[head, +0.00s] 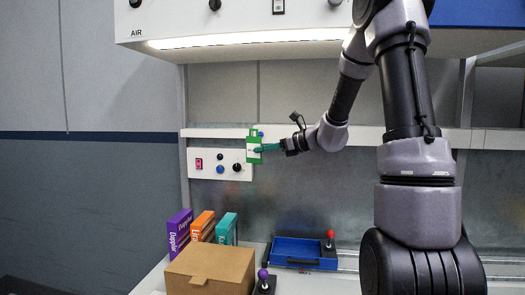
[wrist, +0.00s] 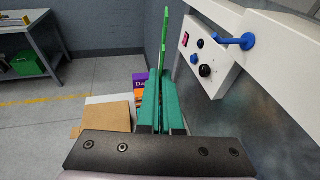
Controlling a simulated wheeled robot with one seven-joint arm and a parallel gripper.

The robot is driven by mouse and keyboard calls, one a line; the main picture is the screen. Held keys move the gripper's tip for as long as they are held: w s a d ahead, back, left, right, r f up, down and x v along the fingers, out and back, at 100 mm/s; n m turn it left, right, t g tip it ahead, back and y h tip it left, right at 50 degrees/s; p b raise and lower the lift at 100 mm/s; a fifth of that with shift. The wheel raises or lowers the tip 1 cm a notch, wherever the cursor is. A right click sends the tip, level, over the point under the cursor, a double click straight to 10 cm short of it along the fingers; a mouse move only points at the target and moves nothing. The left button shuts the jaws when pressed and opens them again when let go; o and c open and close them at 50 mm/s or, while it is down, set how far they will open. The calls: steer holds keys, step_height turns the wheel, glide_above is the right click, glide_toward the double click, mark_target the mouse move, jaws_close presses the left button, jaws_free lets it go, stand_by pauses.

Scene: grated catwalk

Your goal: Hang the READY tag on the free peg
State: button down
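A green tag (head: 254,150) with a pale patch is upright at the tips of my gripper (head: 258,148); its lettering is too small to read. In the wrist view the tag (wrist: 165,38) is seen nearly edge-on between the teal fingers of my gripper (wrist: 166,80), which are shut on it. A blue peg (wrist: 235,42) sticks out from the white rail to the right of the tag, with nothing hanging on it. In the head view the peg (head: 261,133) shows just beside the tag's top right corner. The tag is apart from the peg in the wrist view.
A white control panel (head: 210,165) with knobs and a red switch is just behind the tag. Below are a cardboard box (head: 210,272), purple, orange and teal boxes (head: 202,228), a blue tray (head: 300,250) and two ball-topped levers. Space left of the panel is open.

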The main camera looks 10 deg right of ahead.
steer(key=w+d+f, duration=0.1)
steer(key=w+d, duration=0.2)
steer(key=w, duration=0.6)
steer(key=shift+d+f, duration=0.3)
stand_by(0.6)
stand_by(0.5)
steer(key=c, duration=1)
jaws_free()
steer(key=shift+s, duration=0.1)
